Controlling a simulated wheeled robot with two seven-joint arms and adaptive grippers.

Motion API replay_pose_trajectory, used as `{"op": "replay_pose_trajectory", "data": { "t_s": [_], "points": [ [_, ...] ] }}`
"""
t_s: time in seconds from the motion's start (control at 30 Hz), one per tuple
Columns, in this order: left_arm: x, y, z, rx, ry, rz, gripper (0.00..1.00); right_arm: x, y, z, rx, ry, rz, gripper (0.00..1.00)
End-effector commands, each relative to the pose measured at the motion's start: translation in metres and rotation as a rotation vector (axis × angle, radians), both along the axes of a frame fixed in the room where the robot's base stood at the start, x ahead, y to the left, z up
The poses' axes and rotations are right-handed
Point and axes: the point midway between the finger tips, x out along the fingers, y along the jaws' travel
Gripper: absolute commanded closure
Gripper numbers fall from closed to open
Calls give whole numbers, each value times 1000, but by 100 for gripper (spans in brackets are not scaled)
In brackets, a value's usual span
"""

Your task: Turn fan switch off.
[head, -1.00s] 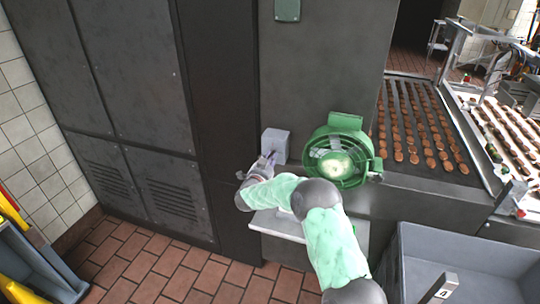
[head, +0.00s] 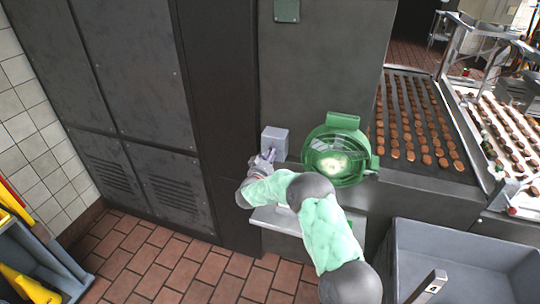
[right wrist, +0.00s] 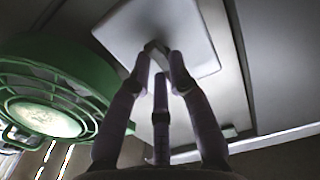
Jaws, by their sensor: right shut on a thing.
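The green round fan (head: 343,122) stands on a ledge against the dark wall; its inside looks like a blurred pale disc. It also shows at the left of the right wrist view (right wrist: 93,72). The grey switch box (head: 276,137) is on the wall just left of the fan. In the right wrist view its pale plate (right wrist: 190,25) fills the top middle, with a small switch lever (right wrist: 155,47) on it. My right gripper (right wrist: 159,62) is shut on the lever, its fingertips partly hiding it. In the head view the gripper (head: 265,157) is at the box's lower front.
A light shelf (head: 270,220) is below the box, partly behind my right arm. A grey bin (head: 460,262) stands at lower right. A conveyor (head: 415,120) with rows of brown biscuits is at upper right. Tall dark cabinets (head: 120,90) are at left; tiled floor lies below.

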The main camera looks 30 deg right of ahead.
Motion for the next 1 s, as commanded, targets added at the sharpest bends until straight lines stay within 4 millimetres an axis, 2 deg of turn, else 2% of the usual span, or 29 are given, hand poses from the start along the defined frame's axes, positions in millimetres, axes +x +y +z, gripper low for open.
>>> {"op": "replay_pose_trajectory", "data": {
  "t_s": [0.47, 0.5, 0.57, 1.0],
  "points": [
    [0, 0, 1, 0, 0, 0, 60, -1, 1, -3, -7, 16, 1, 100],
    [0, 0, 1, 0, 0, 0, 60, -1, 1, -3, -7, 16, 1, 75],
    [0, 0, 1, 0, 0, 0, 60, -1, 1, -3, -8, 16, 1, 58],
    [0, 0, 1, 0, 0, 0, 60, -3, 5, -1, -8, 12, 2, 56]
  ]
}}
